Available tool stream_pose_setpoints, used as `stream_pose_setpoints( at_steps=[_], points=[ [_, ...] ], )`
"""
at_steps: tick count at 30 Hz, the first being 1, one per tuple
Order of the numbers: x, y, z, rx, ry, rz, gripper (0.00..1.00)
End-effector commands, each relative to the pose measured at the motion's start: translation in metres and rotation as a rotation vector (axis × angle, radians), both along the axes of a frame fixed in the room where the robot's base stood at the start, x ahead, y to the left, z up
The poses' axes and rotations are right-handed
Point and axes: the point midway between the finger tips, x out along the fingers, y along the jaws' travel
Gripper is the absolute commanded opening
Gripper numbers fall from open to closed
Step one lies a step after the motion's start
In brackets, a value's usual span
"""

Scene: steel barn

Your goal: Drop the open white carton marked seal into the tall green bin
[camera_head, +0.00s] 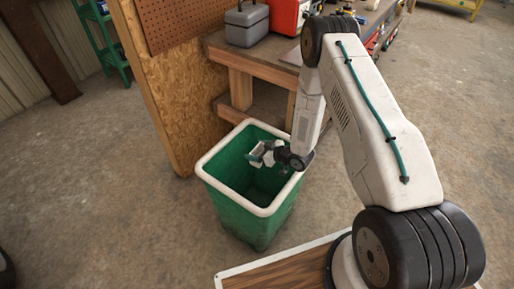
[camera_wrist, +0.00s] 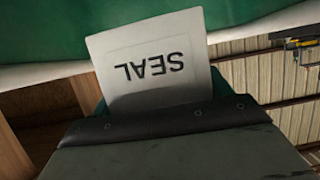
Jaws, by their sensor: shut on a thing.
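The tall green bin (camera_head: 231,207) with a pale rim stands on the floor beside the workbench. My gripper (camera_head: 262,154) is over the bin's mouth, at or near rim level. It is shut on the white carton (camera_head: 256,161), which shows small and partly hidden in the head view. In the wrist view the carton (camera_wrist: 158,70) shows a white face with SEAL printed on it, upside down, held against the dark gripper edge. The green bin wall (camera_wrist: 40,35) lies behind it. I cannot see whether the carton's top is open.
A wooden workbench (camera_head: 262,64) stands behind the bin, with a grey toolbox (camera_head: 247,24) and a red case (camera_head: 286,16) on it. A chipboard panel with pegboard (camera_head: 180,27) is close to the bin's left.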

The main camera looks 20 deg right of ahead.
Motion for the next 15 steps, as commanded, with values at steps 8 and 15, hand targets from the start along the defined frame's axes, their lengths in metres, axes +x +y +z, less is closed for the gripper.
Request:
stream_pose_setpoints(
  at_steps=[8, 15],
  points=[
    [0.0003, 0.0, 0.0002, 0.001, -0.001, 0.0, 0.96],
    [-0.0002, -0.0006, 0.0005, 0.0, 0.0, -0.001, 1.0]
  ],
)
